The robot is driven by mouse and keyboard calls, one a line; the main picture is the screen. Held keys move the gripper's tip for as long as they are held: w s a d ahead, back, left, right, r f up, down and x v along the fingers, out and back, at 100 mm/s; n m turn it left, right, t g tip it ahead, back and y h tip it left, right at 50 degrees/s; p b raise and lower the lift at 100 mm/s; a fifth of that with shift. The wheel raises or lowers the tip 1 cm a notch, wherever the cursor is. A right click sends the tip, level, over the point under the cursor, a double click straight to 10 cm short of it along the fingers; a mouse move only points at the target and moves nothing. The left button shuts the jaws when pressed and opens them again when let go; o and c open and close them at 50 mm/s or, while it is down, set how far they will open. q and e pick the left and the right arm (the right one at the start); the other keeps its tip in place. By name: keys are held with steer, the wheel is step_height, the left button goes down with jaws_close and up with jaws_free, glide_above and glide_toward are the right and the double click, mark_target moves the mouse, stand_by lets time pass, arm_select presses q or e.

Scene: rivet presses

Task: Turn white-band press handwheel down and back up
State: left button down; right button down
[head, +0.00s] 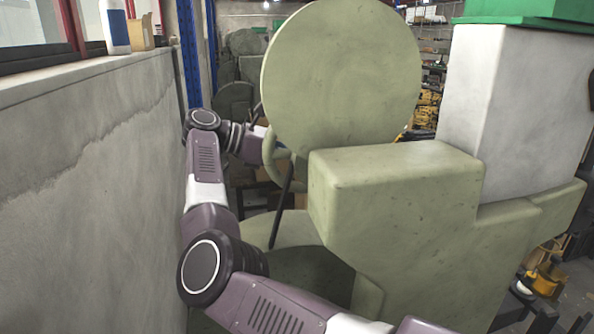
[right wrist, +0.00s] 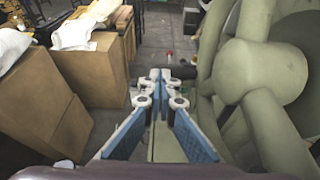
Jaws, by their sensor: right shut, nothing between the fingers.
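The pale green press (head: 400,190) fills the middle and right of the head view, with a broad white band (head: 500,110) under a bright green top. Part of a pale green handwheel rim (head: 268,152) shows at its left, mostly hidden behind the large round disc. In the right wrist view the handwheel hub (right wrist: 262,72), with thick spokes and rim, fills the right side. My right gripper (right wrist: 161,76) is shut and empty, left of the wheel and apart from its hub. Whether a finger touches the rim cannot be told. My left gripper is not in view.
A concrete wall (head: 90,190) runs close along the left of my right arm.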

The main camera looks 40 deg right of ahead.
steer(key=shift+s+d+r+g+h+b, duration=0.3)
steer(key=shift+d+r+g+h+b, duration=0.5)
steer(key=shift+b, duration=1.1)
steer(key=shift+s+d+r+g+h+b, duration=0.1)
steer(key=shift+s+r+g+h+b, duration=0.25)
steer(key=shift+h+b, duration=1.2)
steer(key=shift+w+r+y+b, duration=0.1)
steer(key=shift+r+y+b, duration=0.05)
steer(key=shift+y+b, duration=0.3)
